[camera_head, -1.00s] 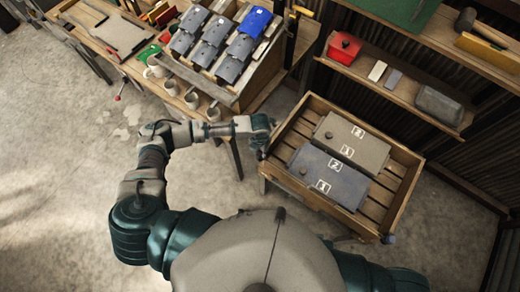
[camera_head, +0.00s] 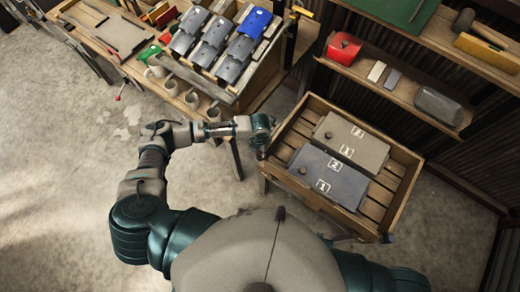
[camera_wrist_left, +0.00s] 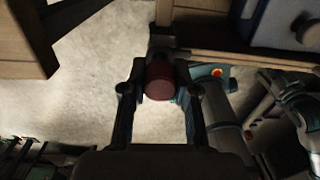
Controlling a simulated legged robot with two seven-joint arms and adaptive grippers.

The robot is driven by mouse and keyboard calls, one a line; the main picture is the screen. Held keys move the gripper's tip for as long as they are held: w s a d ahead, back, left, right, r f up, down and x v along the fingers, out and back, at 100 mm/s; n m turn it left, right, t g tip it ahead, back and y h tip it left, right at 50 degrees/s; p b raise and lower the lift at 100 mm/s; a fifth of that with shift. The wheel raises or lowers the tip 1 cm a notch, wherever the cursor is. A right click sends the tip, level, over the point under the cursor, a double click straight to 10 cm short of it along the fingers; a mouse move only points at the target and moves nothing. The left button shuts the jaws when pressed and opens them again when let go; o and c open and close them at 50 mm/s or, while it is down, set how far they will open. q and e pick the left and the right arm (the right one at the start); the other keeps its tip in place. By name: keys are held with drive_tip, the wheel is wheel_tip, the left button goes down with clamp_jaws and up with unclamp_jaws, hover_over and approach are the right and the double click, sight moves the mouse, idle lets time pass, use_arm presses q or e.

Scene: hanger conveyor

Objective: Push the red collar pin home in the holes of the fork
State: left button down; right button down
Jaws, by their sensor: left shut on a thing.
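The red collar pin (camera_wrist_left: 160,78) shows in the left wrist view as a dark red round end between the fingers of my left gripper (camera_wrist_left: 160,95). The gripper is shut on it. In the head view my left gripper (camera_head: 264,128) is beside the left corner of the slatted wooden crate, and the pin is hidden there. A dark piece (camera_wrist_left: 161,45) lies just beyond the pin in the wrist view; I cannot tell whether it is the fork. The fork's holes and the pin's depth are hidden. My right gripper is not in view.
The wooden crate (camera_head: 405,208) holds a tan panel (camera_head: 360,150) and a blue-grey panel (camera_head: 310,172). A bench with mugs (camera_head: 192,100) and a rack of grey and blue pieces stands behind on the left. Shelves with a red box (camera_head: 344,48) are at the upper right.

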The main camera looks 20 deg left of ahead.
use_arm(q)
drive_tip(key=shift+f, duration=0.55)
drive_tip(key=shift+p, duration=0.35)
idle(1.5)
drive_tip(key=shift+f, duration=0.35)
idle(0.5)
drive_tip(key=c, duration=1.1)
unclamp_jaws()
drive_tip(key=shift+s, duration=0.1)
drive_tip(key=o, duration=0.3)
drive_tip(key=r, duration=1.1)
drive_tip(key=shift+w+r, duration=0.2)
drive_tip(key=shift+r, duration=0.2)
